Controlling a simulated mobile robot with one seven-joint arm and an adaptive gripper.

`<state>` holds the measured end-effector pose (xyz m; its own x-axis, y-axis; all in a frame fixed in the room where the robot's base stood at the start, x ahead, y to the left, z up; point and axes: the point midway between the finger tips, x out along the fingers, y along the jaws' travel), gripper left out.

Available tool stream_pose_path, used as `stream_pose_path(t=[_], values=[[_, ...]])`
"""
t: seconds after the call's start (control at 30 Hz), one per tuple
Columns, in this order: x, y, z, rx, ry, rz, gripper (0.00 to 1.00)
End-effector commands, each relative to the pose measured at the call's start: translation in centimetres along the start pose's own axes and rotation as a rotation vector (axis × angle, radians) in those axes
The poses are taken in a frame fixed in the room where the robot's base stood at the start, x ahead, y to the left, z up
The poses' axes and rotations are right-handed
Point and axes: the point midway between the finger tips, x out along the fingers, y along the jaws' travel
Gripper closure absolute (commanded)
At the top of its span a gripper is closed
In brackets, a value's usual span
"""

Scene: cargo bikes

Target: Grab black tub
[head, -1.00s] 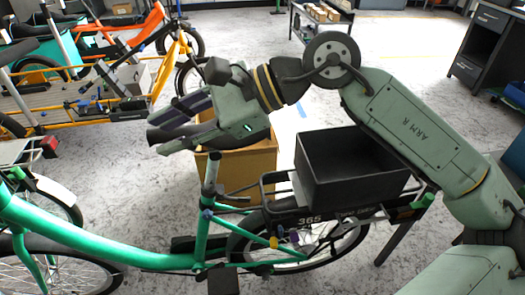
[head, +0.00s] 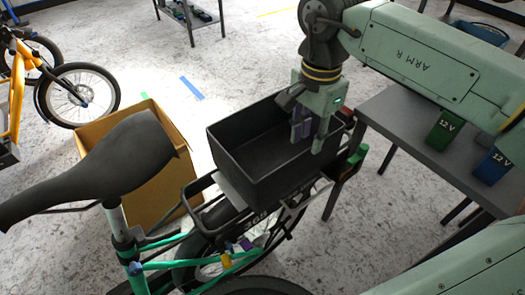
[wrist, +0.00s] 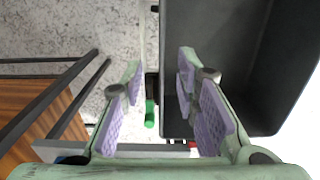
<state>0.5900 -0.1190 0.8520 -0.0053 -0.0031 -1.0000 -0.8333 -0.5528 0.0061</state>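The black tub (head: 252,150) is an open, empty rectangular box on the rear rack of the green bike. In the wrist view the tub (wrist: 225,45) fills the right side, with its left edge near the picture's middle. My gripper (head: 308,138) points down over the right part of the tub in the head view and hides some of it. In the wrist view my gripper (wrist: 162,105) is open, with purple-padded fingers on either side of the tub's edge. Nothing is held. I cannot tell whether the fingertips reach below the rim.
A cardboard box (head: 150,195) stands on the floor left of the tub, partly behind the black saddle (head: 105,160). A grey table (head: 400,125) with green (head: 443,130) and blue (head: 492,166) 12V blocks stands at the right. Floor behind the tub is clear.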

Motion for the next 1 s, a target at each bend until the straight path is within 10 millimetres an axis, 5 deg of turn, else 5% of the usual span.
stream_pose_path(t=[1.0], values=[[11.5, 0.0, 0.0, 0.001, 0.0, -0.002, 0.72]])
